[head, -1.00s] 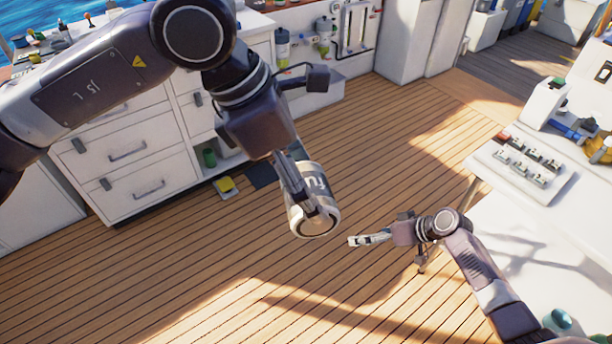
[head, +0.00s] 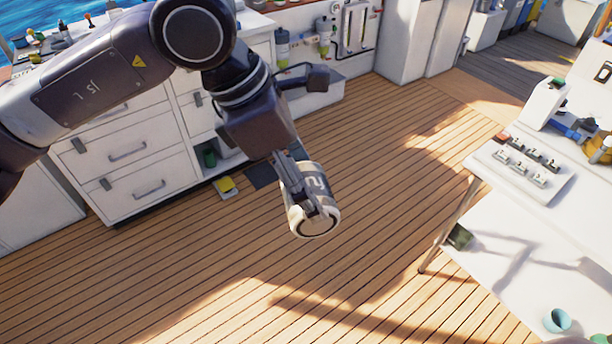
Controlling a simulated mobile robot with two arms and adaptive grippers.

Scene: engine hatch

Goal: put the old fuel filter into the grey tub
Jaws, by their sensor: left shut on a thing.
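The fuel filter (head: 324,187), a pale canister with a dark band and part of a label, is in the head view's centre. My left gripper (head: 316,212) is shut on it and holds it tilted above the deck. The fingers hide part of its side. My right gripper is out of view. I cannot make out the grey tub for certain in this view.
White drawer cabinets (head: 130,150) stand at the left. A white workbench (head: 525,165) with a switch panel stands at the right, with a lower shelf holding a teal cup (head: 556,320).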

